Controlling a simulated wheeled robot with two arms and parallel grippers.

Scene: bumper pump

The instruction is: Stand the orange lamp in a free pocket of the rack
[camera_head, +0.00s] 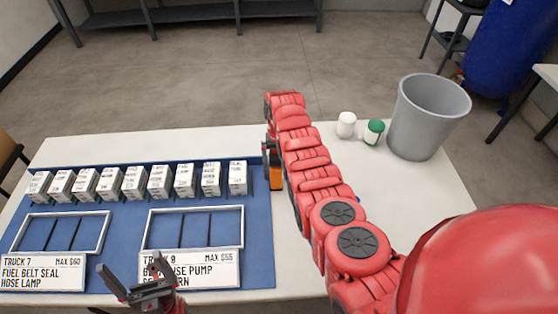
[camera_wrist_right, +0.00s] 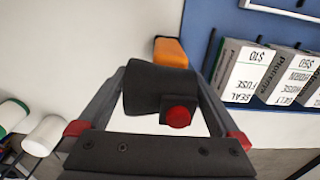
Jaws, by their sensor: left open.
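The orange lamp (camera_head: 276,177) is at the right edge of the blue board, mostly hidden by my right arm in the head view. In the right wrist view its orange body (camera_wrist_right: 169,51) and black head with a red button show. My right gripper (camera_wrist_right: 160,78) has its fingers close against both sides of the black head. The rack is the blue board (camera_head: 190,265) with two white frames, a left one (camera_head: 27,216) and a right one (camera_head: 150,224). Dark dividers split each into pockets, which look empty. My left gripper (camera_head: 135,276) is open and empty at the front, over the labels.
Several white labelled boxes (camera_head: 160,178) stand in a row along the board's back. Right of my arm are a white jar (camera_head: 346,124), a green-capped jar (camera_head: 373,132) and a grey bin (camera_head: 428,115). The white table (camera_head: 225,147) is bare behind the row.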

